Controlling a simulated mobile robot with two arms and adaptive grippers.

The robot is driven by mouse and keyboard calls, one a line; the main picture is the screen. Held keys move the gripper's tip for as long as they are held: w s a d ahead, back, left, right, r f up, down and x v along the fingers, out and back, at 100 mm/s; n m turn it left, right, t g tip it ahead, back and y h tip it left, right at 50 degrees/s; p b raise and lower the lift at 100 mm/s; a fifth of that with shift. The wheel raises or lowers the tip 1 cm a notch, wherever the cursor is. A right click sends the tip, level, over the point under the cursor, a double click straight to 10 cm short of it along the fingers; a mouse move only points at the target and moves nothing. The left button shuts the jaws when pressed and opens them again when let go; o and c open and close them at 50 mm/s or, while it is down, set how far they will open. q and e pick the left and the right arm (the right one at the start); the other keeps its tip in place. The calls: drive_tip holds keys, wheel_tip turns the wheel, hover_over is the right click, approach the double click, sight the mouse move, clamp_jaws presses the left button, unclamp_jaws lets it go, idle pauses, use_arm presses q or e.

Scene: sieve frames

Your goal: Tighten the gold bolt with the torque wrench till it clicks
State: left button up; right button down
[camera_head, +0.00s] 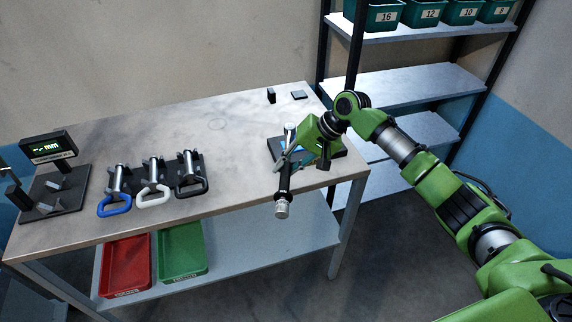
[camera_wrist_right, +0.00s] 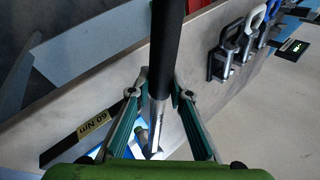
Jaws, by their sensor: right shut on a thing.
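The torque wrench (camera_head: 284,184) has a black handle with a silver end that points out past the front table edge. My right gripper (camera_head: 288,158) is shut on the wrench near the right end of the table. In the right wrist view the wrench (camera_wrist_right: 167,45) runs between the two fingers of the gripper (camera_wrist_right: 160,95). A dark base plate (camera_head: 334,147) with a "60 Nm" label (camera_wrist_right: 88,130) lies below the gripper. The gold bolt cannot be made out; the gripper and wrench cover that area. My left gripper is not in view.
Three clamp-like tools with blue (camera_head: 114,205), white (camera_head: 153,194) and black (camera_head: 191,186) handles lie mid-table. A gauge with a display (camera_head: 50,147) stands at the left end. Red (camera_head: 126,264) and green (camera_head: 182,249) trays sit on the lower shelf. A bin rack (camera_head: 420,82) stands behind right.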

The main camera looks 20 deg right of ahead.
drive_tip(key=shift+f, duration=0.7)
idle(0.9)
drive_tip(key=c, duration=2.5)
unclamp_jaws()
clamp_jaws()
drive_tip(key=shift+w+a, duration=0.1)
drive_tip(key=shift+w+a+m+t+p, duration=0.3)
drive_tip(key=shift+a+m+p, duration=0.25)
drive_tip(key=shift+p, duration=0.55)
drive_tip(key=shift+a+r, duration=0.1)
